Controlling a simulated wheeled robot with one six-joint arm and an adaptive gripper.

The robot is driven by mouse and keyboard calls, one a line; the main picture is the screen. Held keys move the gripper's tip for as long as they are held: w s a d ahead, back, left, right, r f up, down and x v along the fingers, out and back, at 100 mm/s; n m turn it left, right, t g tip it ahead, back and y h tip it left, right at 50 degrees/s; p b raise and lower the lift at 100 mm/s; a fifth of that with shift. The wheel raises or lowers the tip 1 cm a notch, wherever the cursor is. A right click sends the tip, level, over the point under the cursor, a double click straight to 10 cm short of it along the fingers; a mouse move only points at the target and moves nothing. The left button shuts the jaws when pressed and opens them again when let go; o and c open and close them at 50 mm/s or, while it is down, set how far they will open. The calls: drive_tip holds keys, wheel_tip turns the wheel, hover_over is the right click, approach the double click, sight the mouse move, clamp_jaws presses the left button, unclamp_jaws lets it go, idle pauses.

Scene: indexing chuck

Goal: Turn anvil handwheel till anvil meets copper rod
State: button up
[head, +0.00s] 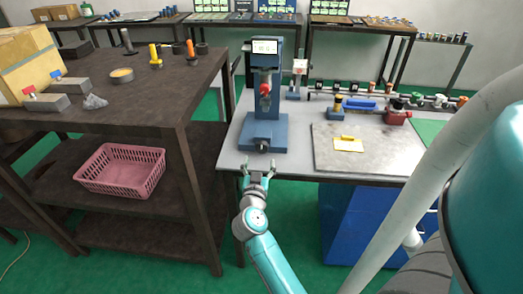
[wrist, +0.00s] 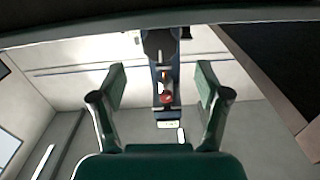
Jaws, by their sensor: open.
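A blue press-like machine (head: 264,130) with a lit display (head: 265,46) stands upright at the table's front left. A red part (head: 265,89) sits on its column. A small dark round knob (head: 262,147) on the front of its base may be the anvil handwheel. My gripper (head: 258,170) is open and empty just in front of the table edge, below the knob and apart from it. The wrist view shows the machine upside down between my open fingers (wrist: 160,85), with the red part (wrist: 167,98) and a small orange piece (wrist: 164,76), perhaps the copper rod. The anvil is too small to make out.
A dark shelved bench (head: 190,100) stands close on the left, with a pink basket (head: 121,168) on its shelf. Right of the machine are a grey plate (head: 365,155) with a yellow tag, a red device (head: 397,113) and a rail of small parts. A blue cabinet (head: 345,220) is under the table.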

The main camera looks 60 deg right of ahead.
sight(262, 149)
drive_tip(key=x, duration=0.7)
drive_tip(key=c, duration=1.2)
